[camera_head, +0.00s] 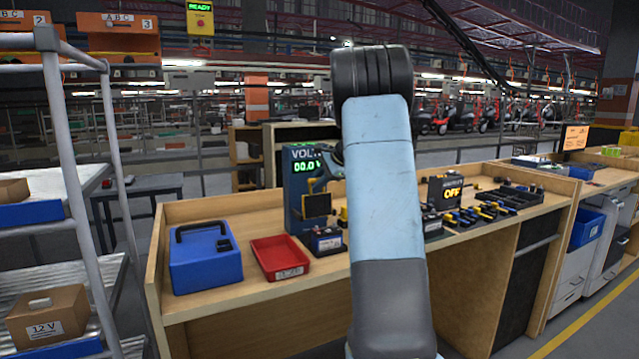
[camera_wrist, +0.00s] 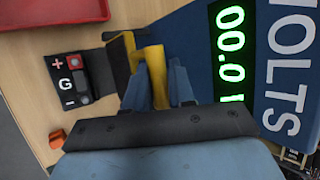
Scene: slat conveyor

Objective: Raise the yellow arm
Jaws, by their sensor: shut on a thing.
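The yellow arm (camera_wrist: 155,76) shows in the wrist view between the fingers of my gripper (camera_wrist: 158,85), which is shut on it. The arm's yellow part runs on towards a dark block beside the voltmeter. The voltmeter (camera_wrist: 266,65) stands close on the right in the wrist view, with green digits. In the head view the voltmeter (camera_head: 297,187) stands on the bench, partly behind my arm. The terminal block (camera_wrist: 75,83) marked +, G and - lies left of my gripper. In the head view my own arm hides much of the grasp.
A blue case (camera_head: 205,265) and a red tray (camera_head: 279,258) stand on the bench (camera_head: 235,300) to the left. A box reading OFF (camera_head: 446,191) and several dark and yellow parts stand to the right. A metal rack (camera_head: 85,170) stands at far left.

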